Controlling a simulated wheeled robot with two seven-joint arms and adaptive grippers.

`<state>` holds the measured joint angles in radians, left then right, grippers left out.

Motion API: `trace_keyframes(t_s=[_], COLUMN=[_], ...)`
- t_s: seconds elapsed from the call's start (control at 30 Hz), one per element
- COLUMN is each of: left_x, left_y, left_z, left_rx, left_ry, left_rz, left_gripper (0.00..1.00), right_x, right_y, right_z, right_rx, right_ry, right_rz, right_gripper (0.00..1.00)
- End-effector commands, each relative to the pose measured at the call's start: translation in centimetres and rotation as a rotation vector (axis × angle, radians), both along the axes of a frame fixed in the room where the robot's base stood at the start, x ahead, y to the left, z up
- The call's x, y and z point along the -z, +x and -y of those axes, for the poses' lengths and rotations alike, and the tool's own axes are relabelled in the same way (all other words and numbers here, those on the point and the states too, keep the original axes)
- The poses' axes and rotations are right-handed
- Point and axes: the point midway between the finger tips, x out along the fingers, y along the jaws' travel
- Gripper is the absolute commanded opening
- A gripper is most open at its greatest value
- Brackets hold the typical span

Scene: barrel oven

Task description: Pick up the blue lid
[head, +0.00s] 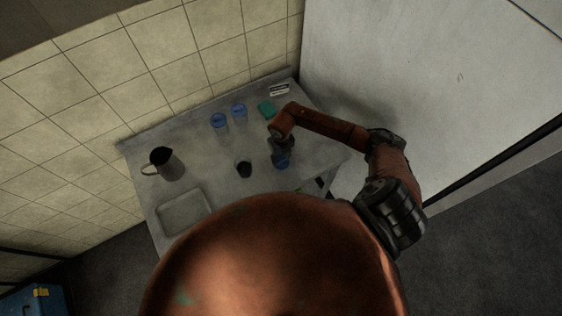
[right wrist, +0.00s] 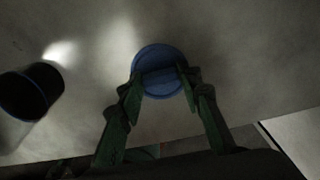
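The blue lid (right wrist: 158,59) is a round disc with a raised bar across its top, seen from above in the right wrist view. It also shows below my right gripper in the head view (head: 281,163). My right gripper (right wrist: 161,84) is over the lid, with its two green fingers apart and one tip near each end of the bar. I cannot tell whether the tips touch the bar. In the head view my right gripper (head: 282,150) reaches down from the arm above the lid. My left gripper is not in view.
A dark cup (right wrist: 32,92) stands left of the lid, also in the head view (head: 243,169). Two blue-topped containers (head: 219,121) (head: 239,111) and a teal block (head: 266,109) are farther back. A pitcher (head: 164,163) and tray (head: 184,211) are on the left of the table (head: 205,160).

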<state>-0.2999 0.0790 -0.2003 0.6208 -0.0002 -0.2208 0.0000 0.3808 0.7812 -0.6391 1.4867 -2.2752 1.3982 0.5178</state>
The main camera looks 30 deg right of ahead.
Motion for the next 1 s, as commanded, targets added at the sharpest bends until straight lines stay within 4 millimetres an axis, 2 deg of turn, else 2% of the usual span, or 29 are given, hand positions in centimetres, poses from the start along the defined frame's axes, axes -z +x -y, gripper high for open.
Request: trace_keyframes(t_s=[0.13, 0.4, 0.57, 0.73, 1.0], left_x=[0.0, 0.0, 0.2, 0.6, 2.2], left_y=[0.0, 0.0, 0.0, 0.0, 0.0], left_z=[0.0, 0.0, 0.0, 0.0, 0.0], left_rx=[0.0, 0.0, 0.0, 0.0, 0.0], left_ry=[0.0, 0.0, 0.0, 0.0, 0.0], left_rz=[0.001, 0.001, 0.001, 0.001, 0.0], left_gripper=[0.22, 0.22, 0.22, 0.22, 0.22], right_x=[0.0, -0.1, -0.9, -3.4, -9.1], right_y=[0.0, 0.0, 0.1, 0.0, -4.3], right_z=[0.0, 0.0, 0.0, 0.0, -2.8], right_rx=[0.0, 0.0, -0.001, -0.004, -0.007], right_ry=[0.0, 0.0, 0.0, -0.001, -0.001], right_rz=[0.0, 0.001, 0.003, 0.004, 0.005], right_gripper=[0.22, 0.22, 0.22, 0.22, 0.22])
